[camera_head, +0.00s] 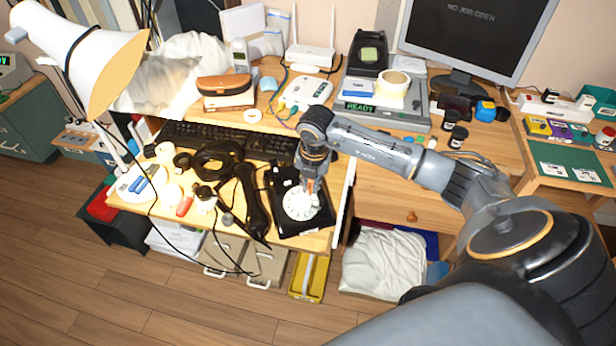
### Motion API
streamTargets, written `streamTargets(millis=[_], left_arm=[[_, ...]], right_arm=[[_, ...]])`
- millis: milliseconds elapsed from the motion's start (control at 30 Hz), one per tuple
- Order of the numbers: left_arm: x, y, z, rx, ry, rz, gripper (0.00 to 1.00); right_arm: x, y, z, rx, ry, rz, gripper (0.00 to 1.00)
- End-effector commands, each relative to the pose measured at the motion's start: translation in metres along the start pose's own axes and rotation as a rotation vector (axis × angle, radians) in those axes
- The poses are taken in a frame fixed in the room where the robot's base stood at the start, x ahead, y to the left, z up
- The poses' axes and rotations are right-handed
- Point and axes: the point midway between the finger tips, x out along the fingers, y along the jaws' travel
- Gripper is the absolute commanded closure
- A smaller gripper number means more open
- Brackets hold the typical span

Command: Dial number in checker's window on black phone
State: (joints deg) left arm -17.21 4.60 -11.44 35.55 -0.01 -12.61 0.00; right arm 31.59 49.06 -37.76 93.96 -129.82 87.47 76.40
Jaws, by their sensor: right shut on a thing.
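The black phone (285,224) lies on the lower desk surface, its white round dial (297,206) facing up. A black handset (254,205) lies to its left, off the phone body. My right gripper (312,187) points down over the dial, at its upper right part. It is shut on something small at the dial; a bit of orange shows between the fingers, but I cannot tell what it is. The grey checker (385,119) stands on the upper desk, its window (360,107) reading "READY" in green. My left gripper is not in view.
A black keyboard (228,139) lies behind the handset. A white lamp (105,65) and clutter, including white phone parts (150,183), fill the left. A monitor (475,35) reading "NO JOB OPEN" stands at the back right. My right arm crosses the desk's right half.

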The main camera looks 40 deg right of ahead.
Motion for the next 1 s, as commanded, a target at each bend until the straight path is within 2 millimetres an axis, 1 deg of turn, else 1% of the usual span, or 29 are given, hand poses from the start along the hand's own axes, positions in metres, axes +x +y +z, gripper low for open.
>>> streamTargets(millis=[67, 400, 667, 1000], left_arm=[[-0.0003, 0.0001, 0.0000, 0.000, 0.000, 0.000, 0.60], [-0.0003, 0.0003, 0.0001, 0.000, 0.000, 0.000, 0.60], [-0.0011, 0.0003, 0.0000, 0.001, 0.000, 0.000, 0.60], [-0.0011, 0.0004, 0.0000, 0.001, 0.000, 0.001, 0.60]], right_arm=[[0.0004, -0.0031, -0.0010, 0.000, 0.000, -0.001, 1.00], [0.0006, -0.0036, -0.0017, 0.000, 0.000, 0.000, 1.00], [0.0034, -0.0118, -0.0078, 0.000, 0.000, -0.001, 1.00], [0.0037, -0.0124, -0.0091, 0.000, 0.001, 0.001, 1.00]])
